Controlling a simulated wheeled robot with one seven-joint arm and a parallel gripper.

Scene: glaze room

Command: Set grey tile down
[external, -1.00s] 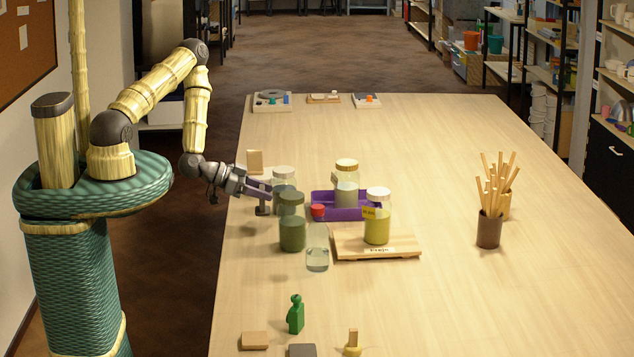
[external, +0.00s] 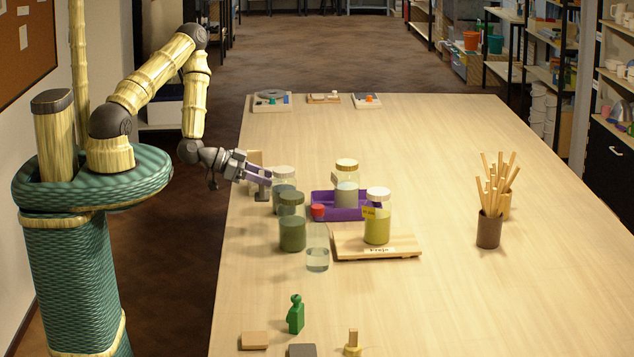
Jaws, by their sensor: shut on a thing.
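My gripper (external: 264,178) reaches over the left side of the table from the left, shut on a small grey piece that I take to be the grey tile (external: 263,194). The fingers partly hide the tile, so its full shape is unclear. It hangs just left of the jar with the pale lid (external: 284,187), seemingly above the tabletop. I cannot tell whether it touches that jar. A second flat dark grey piece (external: 302,351) lies at the near edge of the view, cut off by the frame.
A tan upright tile (external: 254,158) stands behind. The table's right half is mostly clear.

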